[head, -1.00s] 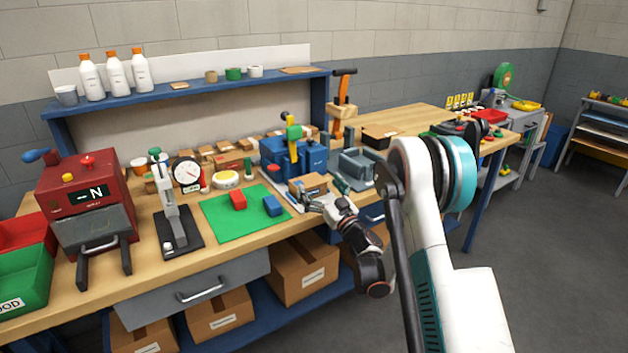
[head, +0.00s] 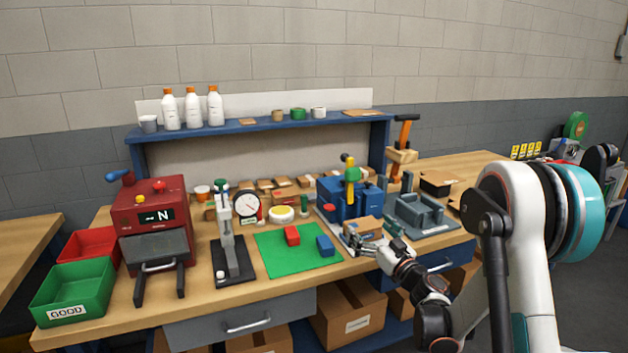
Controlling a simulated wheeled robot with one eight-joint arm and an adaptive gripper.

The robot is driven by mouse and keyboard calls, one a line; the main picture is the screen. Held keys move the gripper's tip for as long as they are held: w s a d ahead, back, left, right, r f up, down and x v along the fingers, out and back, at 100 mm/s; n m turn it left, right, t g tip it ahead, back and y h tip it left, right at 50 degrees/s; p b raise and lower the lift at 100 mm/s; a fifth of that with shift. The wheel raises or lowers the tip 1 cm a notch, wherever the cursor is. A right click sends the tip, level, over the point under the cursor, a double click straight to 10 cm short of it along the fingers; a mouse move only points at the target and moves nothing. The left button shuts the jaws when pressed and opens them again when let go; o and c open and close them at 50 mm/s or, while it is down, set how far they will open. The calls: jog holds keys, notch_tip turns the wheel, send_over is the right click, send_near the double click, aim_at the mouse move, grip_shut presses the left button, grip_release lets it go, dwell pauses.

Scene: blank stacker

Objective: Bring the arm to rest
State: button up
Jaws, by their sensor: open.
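My gripper (head: 366,247) is open at the front right of the workbench, just in front of a small cardboard box (head: 362,229). I cannot tell whether it touches the box. The box sits at the foot of a blue machine (head: 340,197) with a green and yellow lever. My arm (head: 515,220) reaches in from the right and hides part of the bench's right end.
A green mat (head: 280,263) holds a red block (head: 292,235) and a blue block (head: 325,246). A dial gauge stand (head: 228,240), a red machine (head: 150,215), a green bin (head: 75,290) and a red bin (head: 88,245) stand left. A blue shelf (head: 260,125) spans the back.

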jog(key=s+a+r+g, duration=0.4)
jog(key=s+a, duration=0.1)
jog(key=s, duration=0.3)
jog(key=s+a+r+g, duration=0.3)
jog(key=s+a+r, duration=0.1)
jog(key=s, duration=0.4)
jog(key=s+d+f+m+g+h, duration=0.1)
jog(key=s+d+h, duration=0.1)
jog(key=s, duration=0.6)
jog(key=s+d+f+m+g+h, duration=0.2)
jog(key=s+d+h, duration=0.1)
jog(key=s, duration=0.6)
jog(key=s+d+f+m+g+h, duration=0.1)
jog(key=s+d+f+h, duration=0.1)
jog(key=s, duration=0.7)
jog(key=shift+d+m+g+h, duration=0.35)
jog(key=shift+d+h, duration=0.25)
jog(key=shift+d, duration=0.3)
jog(key=shift+f, duration=0.1)
